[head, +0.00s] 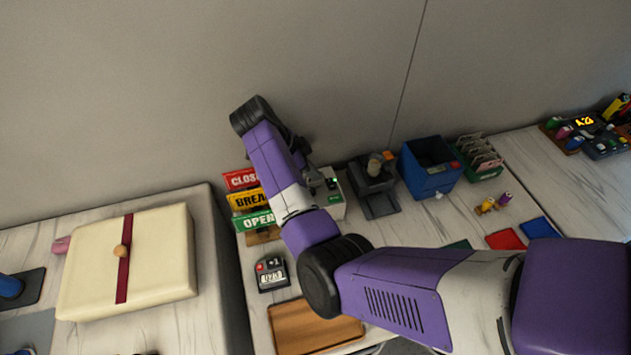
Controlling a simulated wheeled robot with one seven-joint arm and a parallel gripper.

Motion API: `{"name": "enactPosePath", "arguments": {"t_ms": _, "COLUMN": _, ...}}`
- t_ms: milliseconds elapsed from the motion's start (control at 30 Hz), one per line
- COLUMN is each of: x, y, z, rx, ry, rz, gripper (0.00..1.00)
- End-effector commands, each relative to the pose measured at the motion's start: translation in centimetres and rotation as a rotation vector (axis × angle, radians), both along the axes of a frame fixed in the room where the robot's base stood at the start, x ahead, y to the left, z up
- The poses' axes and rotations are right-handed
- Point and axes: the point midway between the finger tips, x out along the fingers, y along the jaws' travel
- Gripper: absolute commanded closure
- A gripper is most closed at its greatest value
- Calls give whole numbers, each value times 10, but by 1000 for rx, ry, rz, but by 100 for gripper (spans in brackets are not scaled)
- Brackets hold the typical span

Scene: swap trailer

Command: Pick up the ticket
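I cannot make out a ticket for certain. A small white box with a green label (336,200) and a tiny green light stands against the back wall; it looks like a ticket printer, and my arm partly covers it. My gripper (316,179) is small and dark in the view, just at the upper left of this box. It points down, and my wrist hides part of it. I cannot see whether its fingers are apart, hold anything or touch the box.
Red, yellow and green signs (247,221) stand left of the box. A dark device (378,200), a blue bin (432,183) and a green card rack (485,167) stand to its right. A timer (271,275) and wooden tray (290,325) lie nearer. A cream parcel (165,265) lies left.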

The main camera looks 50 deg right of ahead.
Motion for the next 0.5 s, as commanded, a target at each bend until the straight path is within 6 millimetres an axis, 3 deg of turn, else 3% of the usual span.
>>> {"name": "enactPosePath", "arguments": {"t_ms": 500, "x": 0, "y": 0, "z": 5, "rx": 0, "ry": 0, "rz": -1, "gripper": 100}}
